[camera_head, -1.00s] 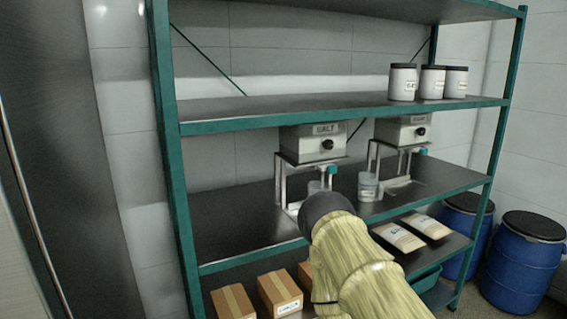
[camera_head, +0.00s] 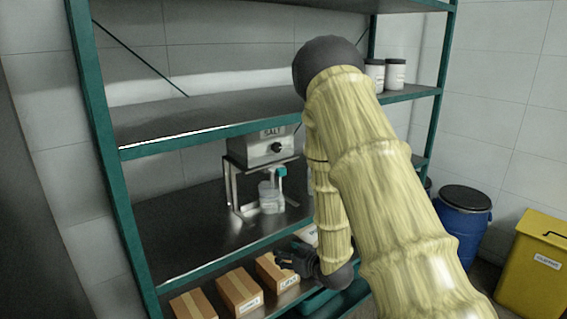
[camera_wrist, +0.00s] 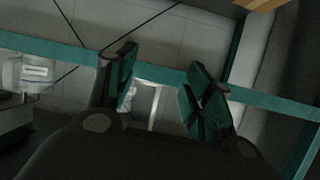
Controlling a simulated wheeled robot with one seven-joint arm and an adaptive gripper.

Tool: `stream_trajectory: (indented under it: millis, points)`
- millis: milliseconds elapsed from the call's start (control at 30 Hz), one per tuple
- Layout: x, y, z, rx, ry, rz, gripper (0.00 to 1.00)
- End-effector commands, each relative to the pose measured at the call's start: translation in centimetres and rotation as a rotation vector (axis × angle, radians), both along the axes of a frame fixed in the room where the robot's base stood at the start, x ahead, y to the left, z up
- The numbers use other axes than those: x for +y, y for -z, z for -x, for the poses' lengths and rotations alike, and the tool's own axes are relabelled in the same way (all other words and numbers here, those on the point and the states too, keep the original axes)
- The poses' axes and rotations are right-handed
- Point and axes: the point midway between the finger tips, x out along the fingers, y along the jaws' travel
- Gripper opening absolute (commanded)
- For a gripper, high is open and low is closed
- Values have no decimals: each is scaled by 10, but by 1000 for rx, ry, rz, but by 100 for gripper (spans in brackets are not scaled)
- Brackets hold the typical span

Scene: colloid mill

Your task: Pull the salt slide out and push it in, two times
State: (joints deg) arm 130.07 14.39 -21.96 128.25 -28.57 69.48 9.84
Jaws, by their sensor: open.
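The grey salt dispenser (camera_head: 262,147), labelled SALT and with a black knob, stands on a metal frame on the middle shelf in the head view. The small teal piece (camera_head: 283,171) at its front right looks like the slide's handle; how far the slide is out is too small to tell. A clear container (camera_head: 270,197) stands under the outlet. My gripper (camera_head: 285,262) is below and in front of the dispenser, near the cardboard boxes, apart from the slide. In the wrist view my gripper (camera_wrist: 161,72) has its fingers spread, with nothing between them.
Teal shelf posts and the shelf edge (camera_head: 215,262) lie close to my gripper. Several cardboard boxes (camera_head: 238,290) sit on the lower shelf. White jars (camera_head: 394,73) stand on the upper shelf. A blue drum (camera_head: 462,222) and yellow bin (camera_head: 535,265) stand at right. My arm hides the shelf's right part.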

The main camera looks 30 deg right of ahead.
Motion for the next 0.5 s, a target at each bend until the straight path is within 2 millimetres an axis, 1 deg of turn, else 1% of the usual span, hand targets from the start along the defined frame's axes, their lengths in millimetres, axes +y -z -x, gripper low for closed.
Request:
stream_trajectory:
  millis: [33, 67, 100, 167, 200, 300, 333, 400, 500]
  points:
    - [-16, -43, -12, -74, -5, 4, 52]
    - [-23, -62, -16, -111, -11, 3, 52]
    - [-33, -87, -22, -161, -18, 5, 52]
    - [-46, -121, -27, -225, -30, 8, 52]
    - [-53, -141, -30, -264, -37, 9, 52]
    - [-68, -179, -32, -339, -53, 10, 52]
    - [-71, -188, -32, -356, -56, 11, 52]
    - [-77, -202, -32, -385, -64, 13, 52]
    - [-81, -214, -33, -407, -70, 13, 52]
